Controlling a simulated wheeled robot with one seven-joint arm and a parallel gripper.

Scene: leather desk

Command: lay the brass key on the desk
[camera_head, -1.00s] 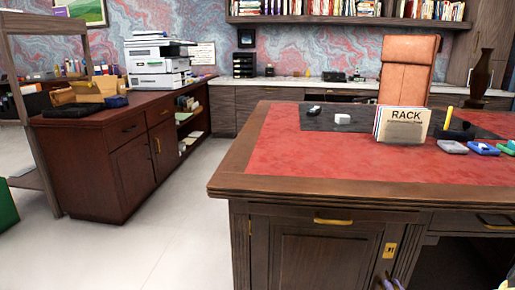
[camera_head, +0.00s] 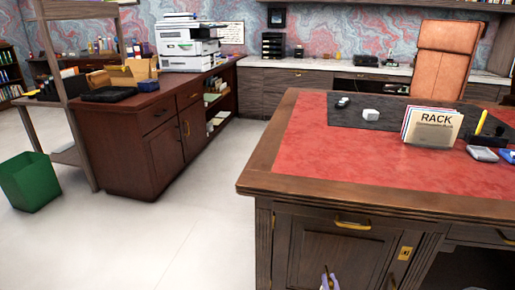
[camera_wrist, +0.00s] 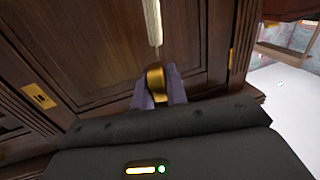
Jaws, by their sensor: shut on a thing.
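The desk has a red leather top (camera_head: 350,165) with a brown wooden border, and its front faces me. My gripper (camera_head: 328,281) shows at the bottom edge of the head view, low in front of the desk's left door. In the wrist view its purple fingers (camera_wrist: 159,92) are shut on a brass piece, which I take to be the brass key (camera_wrist: 155,78). A long pale shaft extends from it toward the top of that view. The fingers hide part of the held piece. In the head view the key is too small to make out clearly.
The leather's front left is clear. A green bin (camera_head: 30,182) and a dark red cabinet (camera_head: 130,150) stand left across open floor.

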